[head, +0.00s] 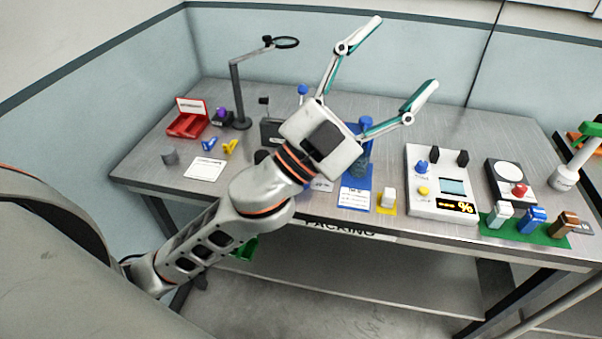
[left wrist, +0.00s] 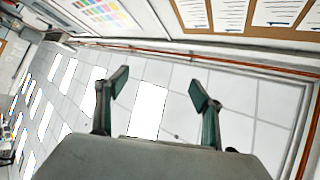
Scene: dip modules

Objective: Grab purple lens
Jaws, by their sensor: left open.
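A small purple item (head: 221,112), which looks like the purple lens, sits on a dark holder (head: 222,121) at the back left of the metal table, between the red box and the magnifier lamp. It is too small to make out its shape. My left gripper (head: 398,62) is raised above the table, right of the purple item and well apart from it. Its two fingers are spread wide with nothing between them. In the left wrist view the open fingers (left wrist: 160,90) point toward ceiling panels and wall posters; no table object shows there. My right gripper is not in view.
A red open box (head: 187,125) and a magnifier lamp (head: 238,90) flank the purple item. Blue and yellow pieces and a white card (head: 205,169) lie in front. A control panel (head: 440,185) and a green mat (head: 525,228) with blocks are at right.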

